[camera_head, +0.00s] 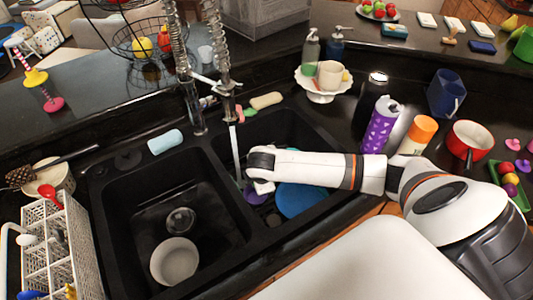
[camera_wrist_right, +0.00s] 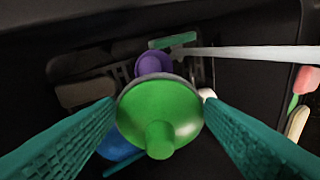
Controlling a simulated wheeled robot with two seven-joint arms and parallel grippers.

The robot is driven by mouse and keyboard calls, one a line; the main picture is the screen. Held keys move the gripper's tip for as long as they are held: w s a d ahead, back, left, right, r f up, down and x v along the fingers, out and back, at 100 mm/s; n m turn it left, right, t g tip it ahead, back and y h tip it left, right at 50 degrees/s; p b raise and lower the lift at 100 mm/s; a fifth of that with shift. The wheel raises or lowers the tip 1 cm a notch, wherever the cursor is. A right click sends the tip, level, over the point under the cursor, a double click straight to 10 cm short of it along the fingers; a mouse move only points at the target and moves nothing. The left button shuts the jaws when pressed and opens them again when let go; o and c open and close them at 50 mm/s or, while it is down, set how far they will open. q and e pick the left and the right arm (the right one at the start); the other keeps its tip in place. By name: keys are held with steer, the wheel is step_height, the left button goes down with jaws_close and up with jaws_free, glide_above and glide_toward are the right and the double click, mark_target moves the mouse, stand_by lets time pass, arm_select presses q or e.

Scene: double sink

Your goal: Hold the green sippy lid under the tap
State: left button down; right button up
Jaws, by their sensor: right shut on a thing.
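The green sippy lid (camera_wrist_right: 160,112) is between the two teal fingers of my right gripper (camera_wrist_right: 159,102) in the right wrist view, with its spout facing the camera. The gripper is shut on it. In the head view my right gripper (camera_head: 262,183) reaches down into the right basin, and the lid cannot be made out there. The tap (camera_head: 228,100) pours a thin water stream (camera_head: 236,150) just left of this gripper. In the wrist view the stream (camera_wrist_right: 255,53) passes beyond the lid, apart from it in the picture. My left gripper is not in view.
In the right basin lie a blue disc (camera_head: 303,199) and a purple thing (camera_wrist_right: 152,64). The left basin holds a white bowl (camera_head: 174,261) and a clear round thing (camera_head: 180,220). A basin divider (camera_head: 232,195) stands left of my gripper. Bottles (camera_head: 381,125) crowd the right counter.

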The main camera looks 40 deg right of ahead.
steer(key=f, duration=0.1)
steer(key=d+f+n, duration=0.1)
steer(key=d+f+t, duration=0.1)
steer(key=shift+s+n+y, duration=0.25)
steer(key=shift+n+y, duration=0.15)
steer(key=shift+f, duration=0.35)
steer(key=shift+w+f+b, duration=0.25)
steer(key=shift+w+b, duration=0.2)
steer(key=shift+b, duration=0.1)
arm_select(q)
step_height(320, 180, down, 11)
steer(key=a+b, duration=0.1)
steer(key=b, duration=0.9)
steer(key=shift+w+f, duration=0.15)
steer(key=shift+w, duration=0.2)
arm_select(e)
steer(key=w+a+f, duration=0.1)
steer(key=w+f, duration=0.1)
steer(key=w, duration=1.1)
steer(key=shift+a+f, duration=0.2)
steer(key=shift+f, duration=0.05)
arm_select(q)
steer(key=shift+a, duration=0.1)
arm_select(e)
steer(key=shift+w+d, duration=0.1)
steer(key=shift+d, duration=0.05)
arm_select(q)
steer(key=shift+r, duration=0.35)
arm_select(e)
steer(key=shift+d, duration=0.5)
